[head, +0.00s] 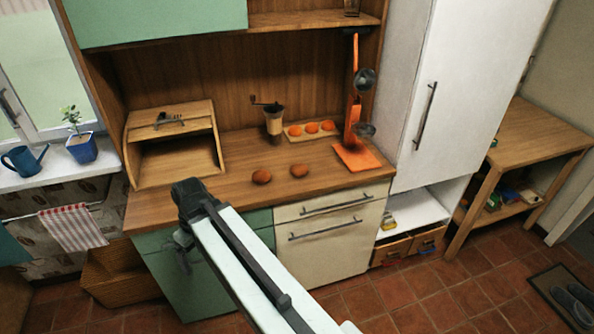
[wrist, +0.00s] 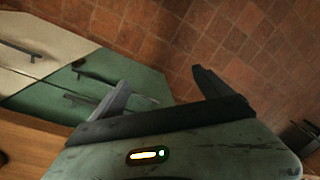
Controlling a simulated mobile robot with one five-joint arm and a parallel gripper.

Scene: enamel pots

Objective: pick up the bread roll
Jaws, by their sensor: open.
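Two brown, rounded rolls, a left one (head: 261,177) and a right one (head: 299,171), lie apart near the front of the wooden counter (head: 235,190). Several orange-brown rounded pieces (head: 312,128) lie on a small board at the back of the counter; I cannot tell whether they are rolls too. My gripper (wrist: 160,80) is open, with nothing between its fingers in the wrist view. It points toward the floor beside the green cabinet front, and no roll shows there. In the head view my arm mostly hides the gripper.
An open wooden bread box (head: 177,180) stands at the counter's left. A grinder (head: 273,120) and an orange stand (head: 354,110) are at the back. A tall white cupboard (head: 440,90) bounds the right. Cabinet handles (head: 325,228) stick out below the counter's front edge. The tiled floor (wrist: 230,40) looks clear.

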